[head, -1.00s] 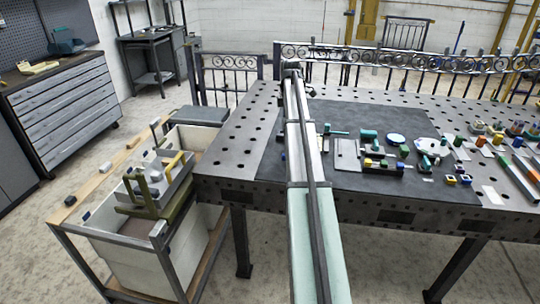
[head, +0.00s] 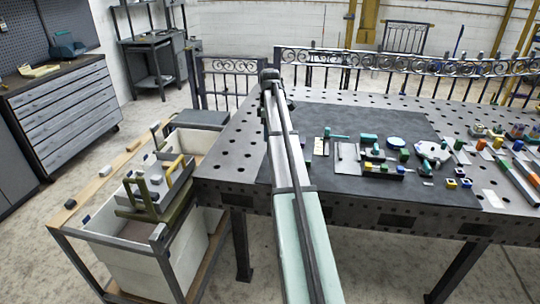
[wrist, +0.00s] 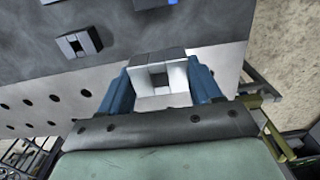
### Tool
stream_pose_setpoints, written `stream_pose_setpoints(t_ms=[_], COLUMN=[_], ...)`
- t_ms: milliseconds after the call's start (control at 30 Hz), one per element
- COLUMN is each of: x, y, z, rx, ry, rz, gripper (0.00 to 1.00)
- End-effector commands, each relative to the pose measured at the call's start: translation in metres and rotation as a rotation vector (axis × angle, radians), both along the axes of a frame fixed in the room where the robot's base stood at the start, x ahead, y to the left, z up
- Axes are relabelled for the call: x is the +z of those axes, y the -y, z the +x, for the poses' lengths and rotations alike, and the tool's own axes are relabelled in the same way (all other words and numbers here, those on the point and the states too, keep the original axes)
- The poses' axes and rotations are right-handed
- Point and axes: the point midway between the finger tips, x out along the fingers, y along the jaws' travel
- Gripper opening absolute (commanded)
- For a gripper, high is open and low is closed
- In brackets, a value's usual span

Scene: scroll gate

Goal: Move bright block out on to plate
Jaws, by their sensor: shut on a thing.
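My gripper (wrist: 158,82) shows in the wrist view with its two blue fingers on either side of a bright, pale square block (wrist: 173,60) with a square hole. It is shut on this block and holds it over the table. In the head view the far end of my arm (head: 269,77) is above the table's left part; the held block cannot be made out there. A grey flat plate (head: 347,152) lies on the dark mat, right of my arm. I cannot tell whether it is the task's plate.
Several coloured parts stand right on the perforated table (head: 228,160). A pale crate (head: 125,260) with brackets stands left of the table. The left table strip is clear.

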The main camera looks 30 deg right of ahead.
Motion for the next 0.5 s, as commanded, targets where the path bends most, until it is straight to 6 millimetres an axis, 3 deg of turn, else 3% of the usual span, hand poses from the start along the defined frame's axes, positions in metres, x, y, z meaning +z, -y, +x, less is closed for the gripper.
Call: stream_pose_setpoints(t_ms=[300,500], x=[-0.046,-0.059], y=[0.000,0.000], z=[-0.001,0.000], rx=[0.001,0.001], ry=[-0.001,0.000], rz=[0.001,0.000], gripper=[0.11,0.11])
